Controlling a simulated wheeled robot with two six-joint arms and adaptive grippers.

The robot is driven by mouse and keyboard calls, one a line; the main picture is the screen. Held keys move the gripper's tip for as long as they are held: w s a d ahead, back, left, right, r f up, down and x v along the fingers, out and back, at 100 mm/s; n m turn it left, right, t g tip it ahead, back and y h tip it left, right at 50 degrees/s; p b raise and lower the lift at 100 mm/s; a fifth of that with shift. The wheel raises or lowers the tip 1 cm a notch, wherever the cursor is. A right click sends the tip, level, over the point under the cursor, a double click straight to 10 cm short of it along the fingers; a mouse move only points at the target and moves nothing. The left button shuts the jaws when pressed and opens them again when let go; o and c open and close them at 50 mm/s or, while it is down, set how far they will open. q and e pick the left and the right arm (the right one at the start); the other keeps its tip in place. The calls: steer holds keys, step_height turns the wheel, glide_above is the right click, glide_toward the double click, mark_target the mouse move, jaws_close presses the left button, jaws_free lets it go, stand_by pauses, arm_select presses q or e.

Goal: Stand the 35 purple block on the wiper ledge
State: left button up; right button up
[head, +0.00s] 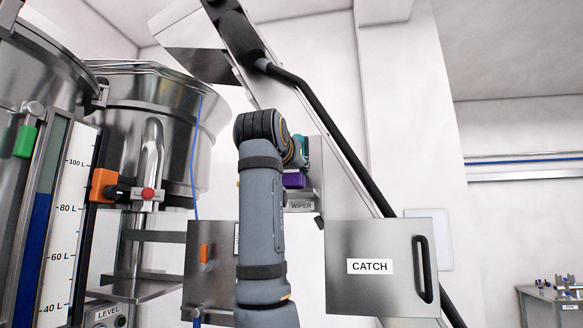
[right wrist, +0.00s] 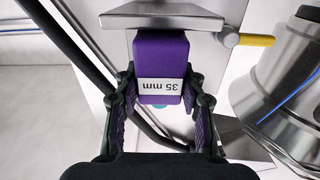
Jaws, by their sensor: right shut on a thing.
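The purple block (right wrist: 160,58), with a white "35 mm" label, is between the fingers of my right gripper (right wrist: 161,75), which is shut on it. The wiper ledge (right wrist: 160,18) is a metal plate at the block's far end in the right wrist view, which looks upside down. The block's end meets the ledge's edge in the picture; I cannot tell whether they touch. In the head view the block (head: 293,181) shows just above the WIPER sign of the ledge (head: 301,206), and my right gripper (head: 301,152) is partly behind my arm. My left gripper is not in view.
Steel vessels (head: 125,110) and a level gauge (head: 72,205) fill the left. A yellow-tipped peg (right wrist: 256,40) sticks out beside the ledge.

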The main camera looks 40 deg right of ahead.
steer(key=shift+x, duration=1.1)
steer(key=o, duration=1.3)
steer(key=shift+s+a+b, duration=0.3)
steer(key=shift+s+a, duration=0.15)
steer(key=shift+a, duration=0.15)
steer(key=b+v, duration=0.1)
steer(key=v, duration=0.4)
steer(key=shift+s+a, duration=0.25)
steer(key=shift+a, duration=0.05)
steer(key=shift+d, duration=0.15)
